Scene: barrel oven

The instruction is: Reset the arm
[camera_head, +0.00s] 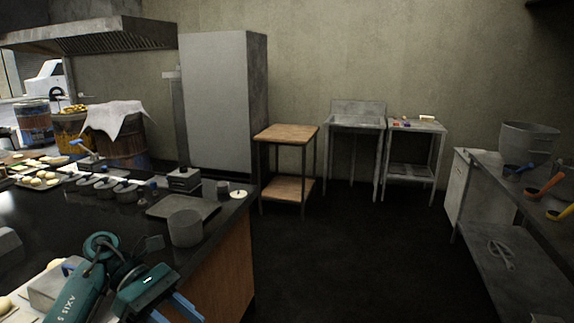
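My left arm, teal with the marking "AXIS 5", comes in at the bottom left of the head view, over the near part of the dark counter. Its gripper (175,311) points down toward the bottom edge, beside the counter's wooden end. Its two blue fingers stand apart with a gap between them, and I see nothing held there. The lower ends of the fingers are near or past the picture's edge. My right arm and gripper are not in view.
The dark counter (120,222) holds a grey pot (186,228), a flat tray (165,207), a grey box (184,179) and several dough pieces. A wooden-topped stand (286,133) and a sink (355,122) line the wall. A metal table (500,195) stands right. The middle floor is clear.

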